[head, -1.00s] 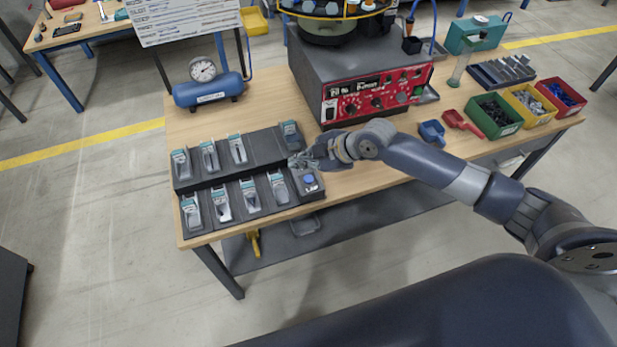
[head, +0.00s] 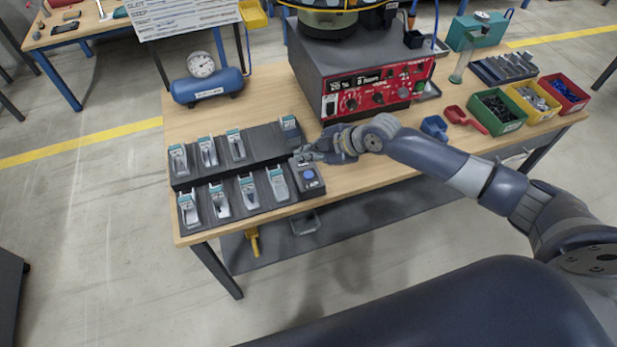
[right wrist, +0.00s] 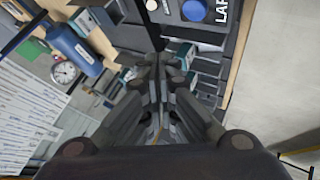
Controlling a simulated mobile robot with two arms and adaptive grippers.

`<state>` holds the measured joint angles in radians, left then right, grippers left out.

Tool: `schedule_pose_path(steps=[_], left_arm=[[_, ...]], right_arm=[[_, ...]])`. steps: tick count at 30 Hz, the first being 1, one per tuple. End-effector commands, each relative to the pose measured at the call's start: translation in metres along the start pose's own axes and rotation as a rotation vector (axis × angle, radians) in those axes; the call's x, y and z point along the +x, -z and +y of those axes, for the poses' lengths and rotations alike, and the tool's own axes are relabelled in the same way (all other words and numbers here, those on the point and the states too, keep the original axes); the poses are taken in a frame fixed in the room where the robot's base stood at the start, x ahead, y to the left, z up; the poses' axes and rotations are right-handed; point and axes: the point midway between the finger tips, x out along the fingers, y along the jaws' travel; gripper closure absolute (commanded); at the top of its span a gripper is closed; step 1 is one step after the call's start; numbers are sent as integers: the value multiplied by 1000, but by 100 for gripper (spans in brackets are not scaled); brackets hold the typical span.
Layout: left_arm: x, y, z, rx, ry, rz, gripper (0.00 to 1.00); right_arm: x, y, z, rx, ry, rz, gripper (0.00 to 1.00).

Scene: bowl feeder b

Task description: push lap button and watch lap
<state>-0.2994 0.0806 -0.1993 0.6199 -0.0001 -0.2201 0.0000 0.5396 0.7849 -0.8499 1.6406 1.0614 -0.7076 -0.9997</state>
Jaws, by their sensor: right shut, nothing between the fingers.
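The lap button is a round blue button (head: 308,174) on a dark box at the right end of the front row of the slotted rack (head: 246,197). In the right wrist view the blue button (right wrist: 194,10) shows at the top, beside a pale round spot and the letters "LAP". My right gripper (head: 303,157) is shut and empty, just behind the button box and apart from the button in the picture. Its closed fingers also show in the right wrist view (right wrist: 158,70). My left gripper is not in view.
The red-fronted feeder controller (head: 375,90) stands behind my right gripper. A blue air tank with a gauge (head: 208,84) is at the back left. Scoops and green (head: 495,112), yellow and red bins stand to the right. Bare tabletop lies in front of the controller.

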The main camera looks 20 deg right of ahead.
Motion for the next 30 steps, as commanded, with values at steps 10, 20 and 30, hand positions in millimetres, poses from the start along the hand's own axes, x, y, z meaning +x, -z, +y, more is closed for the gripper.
schedule_pose_path(steps=[10, 20, 30], left_arm=[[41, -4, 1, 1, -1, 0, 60], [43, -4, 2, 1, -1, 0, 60], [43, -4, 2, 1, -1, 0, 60]], right_arm=[[36, -25, -26, -1, 1, 1, 100], [38, -27, -28, 0, 1, 1, 100], [38, -27, -28, 0, 1, 1, 100]])
